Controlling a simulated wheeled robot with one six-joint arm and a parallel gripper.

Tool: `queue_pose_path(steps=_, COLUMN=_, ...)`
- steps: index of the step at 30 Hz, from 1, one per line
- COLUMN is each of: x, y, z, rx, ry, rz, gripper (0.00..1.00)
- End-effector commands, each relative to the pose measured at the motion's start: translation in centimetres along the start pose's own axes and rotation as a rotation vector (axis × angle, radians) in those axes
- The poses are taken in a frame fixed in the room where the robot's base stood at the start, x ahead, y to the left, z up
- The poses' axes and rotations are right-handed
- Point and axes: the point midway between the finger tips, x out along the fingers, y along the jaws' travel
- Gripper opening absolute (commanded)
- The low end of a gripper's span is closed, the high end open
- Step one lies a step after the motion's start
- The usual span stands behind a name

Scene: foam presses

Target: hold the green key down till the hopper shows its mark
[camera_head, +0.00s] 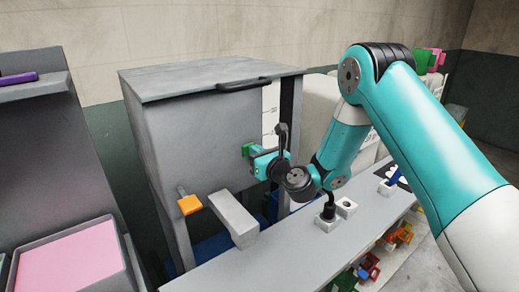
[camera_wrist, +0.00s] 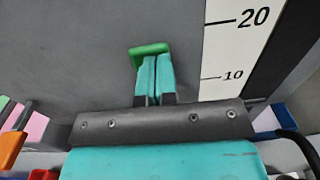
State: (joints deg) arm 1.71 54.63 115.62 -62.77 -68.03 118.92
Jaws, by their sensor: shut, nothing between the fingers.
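The green key (camera_head: 247,150) is on the front of the grey hopper (camera_head: 195,135), near its right side. In the wrist view the green key (camera_wrist: 150,50) lies right at the tips of my closed fingers. My gripper (camera_head: 256,156) is shut and empty, its tips at the key; it also shows in the wrist view (camera_wrist: 152,62). They seem to touch the key; how deep it is pressed I cannot tell. A white scale strip (camera_head: 270,110) runs up the right of the hopper front. In the wrist view the strip (camera_wrist: 222,50) reads 10 and 20; no level marker is clear.
An orange knob (camera_head: 190,205) sticks out lower left of the key, beside a grey block (camera_head: 233,220). A pink slab (camera_head: 75,262) lies in a grey tray at the left. A grey ledge (camera_head: 235,268) runs below the hopper. Coloured pieces (camera_head: 370,268) lie at the lower right.

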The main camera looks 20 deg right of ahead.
Motion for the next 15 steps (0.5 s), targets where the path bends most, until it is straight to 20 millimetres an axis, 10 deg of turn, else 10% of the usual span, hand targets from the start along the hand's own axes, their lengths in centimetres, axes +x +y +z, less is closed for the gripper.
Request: queue_pose_path(steps=15, x=0.42, y=0.29, z=0.54, rx=-0.005, ry=-0.017, rz=0.020, gripper=0.00)
